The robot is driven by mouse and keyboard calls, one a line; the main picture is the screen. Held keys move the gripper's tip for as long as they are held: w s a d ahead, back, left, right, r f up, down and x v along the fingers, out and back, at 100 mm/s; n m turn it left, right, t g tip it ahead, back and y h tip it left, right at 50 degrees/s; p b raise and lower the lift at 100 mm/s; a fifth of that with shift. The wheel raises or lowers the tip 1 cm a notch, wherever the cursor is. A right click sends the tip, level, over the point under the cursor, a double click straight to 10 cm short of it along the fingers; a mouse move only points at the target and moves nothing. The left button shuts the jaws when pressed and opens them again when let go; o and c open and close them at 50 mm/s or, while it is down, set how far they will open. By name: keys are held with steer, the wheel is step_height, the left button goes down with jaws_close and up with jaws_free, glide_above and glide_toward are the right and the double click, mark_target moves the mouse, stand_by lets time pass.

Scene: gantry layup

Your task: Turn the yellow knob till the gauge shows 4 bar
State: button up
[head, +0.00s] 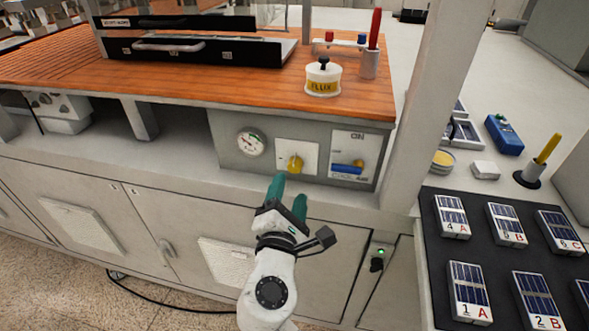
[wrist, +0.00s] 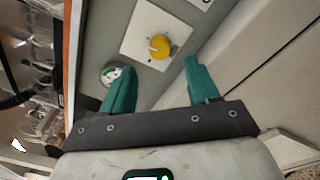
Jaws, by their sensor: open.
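The yellow knob (head: 296,164) sits on a white plate on the grey control panel. It also shows in the wrist view (wrist: 158,48), ahead of the fingers and roughly between them. The round gauge (head: 251,142) is left of the knob on the panel. Its needle is too small to read. In the wrist view the gauge (wrist: 112,75) is partly hidden behind the left finger. My gripper (head: 288,195) has green fingers, is open and empty, and is just in front of and below the knob, apart from it.
Right of the knob is a plate with a blue lever (head: 347,168). A FLUX pot (head: 323,78) stands on the orange worktop (head: 200,84) above. A pale upright post (head: 428,90) is right of the panel. A black mat (head: 436,262) with several solar cells lies at the right.

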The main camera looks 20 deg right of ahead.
mark_target(295, 170)
steer(key=x, duration=0.6)
steer(key=shift+w+d, duration=0.2)
steer(key=shift+w, duration=0.1)
steer(key=shift+c, duration=0.2)
steer(key=c, duration=1)
steer(key=shift+f, duration=0.1)
